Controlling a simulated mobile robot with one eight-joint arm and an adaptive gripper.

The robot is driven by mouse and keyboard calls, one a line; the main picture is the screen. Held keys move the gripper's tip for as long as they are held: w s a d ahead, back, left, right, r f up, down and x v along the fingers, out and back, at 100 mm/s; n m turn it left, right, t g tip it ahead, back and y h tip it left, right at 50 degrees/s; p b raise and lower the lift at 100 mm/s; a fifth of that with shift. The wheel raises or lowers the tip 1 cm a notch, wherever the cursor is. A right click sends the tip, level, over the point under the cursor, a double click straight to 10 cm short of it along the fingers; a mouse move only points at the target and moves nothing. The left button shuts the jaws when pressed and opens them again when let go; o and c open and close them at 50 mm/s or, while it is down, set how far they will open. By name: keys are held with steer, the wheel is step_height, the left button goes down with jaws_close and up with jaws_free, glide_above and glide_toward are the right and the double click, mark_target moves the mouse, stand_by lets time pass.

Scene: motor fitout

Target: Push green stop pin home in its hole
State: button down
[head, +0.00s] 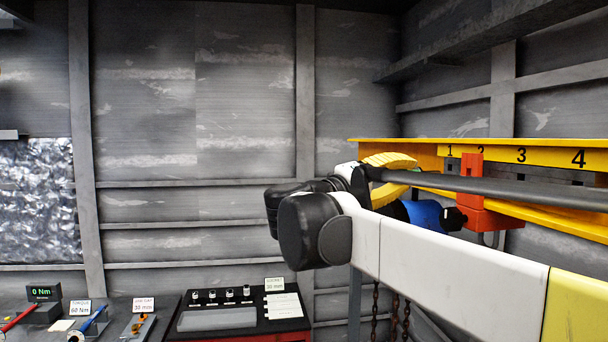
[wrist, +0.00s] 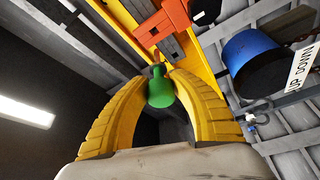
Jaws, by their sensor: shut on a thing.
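The green stop pin (wrist: 160,93) is between the fingertips of my gripper (wrist: 164,80) in the wrist view, with its wide end toward the camera. Its narrow end points up the picture, toward the yellow beam (wrist: 207,68) and the orange-red block (wrist: 163,22). The hole is hidden, and I cannot tell how deep the pin sits or whether it touches the beam. In the head view my gripper (head: 394,164) is at the left end of the yellow beam (head: 398,148), partly hidden by my arm.
The orange-red block (head: 472,197) straddles the beam near number 2. A blue cylinder (head: 424,214) hangs below, close to my gripper; it also shows in the wrist view (wrist: 252,62). Chains (head: 393,315) hang lower. A bench with a tool tray (head: 217,319) stands at lower left.

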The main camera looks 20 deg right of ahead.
mark_target(420, 176)
steer(key=shift+s+d, duration=0.25)
steer(key=shift+d, duration=0.65)
steer(key=shift+s+d, duration=0.2)
steer(key=shift+d, duration=0.75)
steer(key=shift+s+d, duration=0.25)
steer(key=shift+d, duration=0.65)
steer(key=shift+s+d, duration=0.25)
steer(key=shift+d, duration=0.7)
steer(key=shift+s+d, duration=0.2)
steer(key=shift+d, duration=0.8)
steer(key=shift+s+d, duration=0.25)
steer(key=shift+d, duration=0.7)
steer(key=c, duration=1.1)
jaws_free()
steer(key=shift+o, duration=0.2)
steer(key=shift+a, duration=0.1)
steer(key=v, duration=1.2)
